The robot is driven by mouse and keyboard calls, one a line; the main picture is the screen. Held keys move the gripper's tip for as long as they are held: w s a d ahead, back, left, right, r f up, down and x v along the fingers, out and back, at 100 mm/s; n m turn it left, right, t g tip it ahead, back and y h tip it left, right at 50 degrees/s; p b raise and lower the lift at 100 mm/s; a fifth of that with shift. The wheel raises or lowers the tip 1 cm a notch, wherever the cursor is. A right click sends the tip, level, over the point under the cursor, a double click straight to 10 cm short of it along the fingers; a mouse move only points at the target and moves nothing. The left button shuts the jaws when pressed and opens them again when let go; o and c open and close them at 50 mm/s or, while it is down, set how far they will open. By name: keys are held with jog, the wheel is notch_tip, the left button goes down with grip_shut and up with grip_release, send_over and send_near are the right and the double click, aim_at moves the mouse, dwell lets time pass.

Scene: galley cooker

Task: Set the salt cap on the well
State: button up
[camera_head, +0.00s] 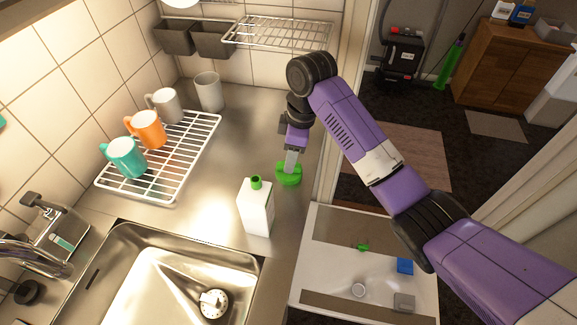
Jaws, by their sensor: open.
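A round green piece (288,178) lies on the steel counter, right of the white bottle; it looks like the salt cap, though I cannot be sure. My gripper (291,163) points down at it. Its grey fingers are open and reach the green piece or sit just above it; contact cannot be told. A small pale round fitting (358,290) shows in the open white appliance (335,272) at lower right and may be the well. A small green part (362,247) lies near it.
A white bottle (256,208) with a green top stands close left of my gripper. A wire rack (187,150) holds three mugs; a grey cup (209,92) stands behind. The sink (235,262) is at front left. Blue (405,266) and grey (404,301) blocks lie in the appliance.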

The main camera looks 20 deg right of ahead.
jog(key=shift+a+f, duration=0.2)
jog(key=shift+f, duration=1.1)
grip_shut()
jog(key=shift+r, duration=0.15)
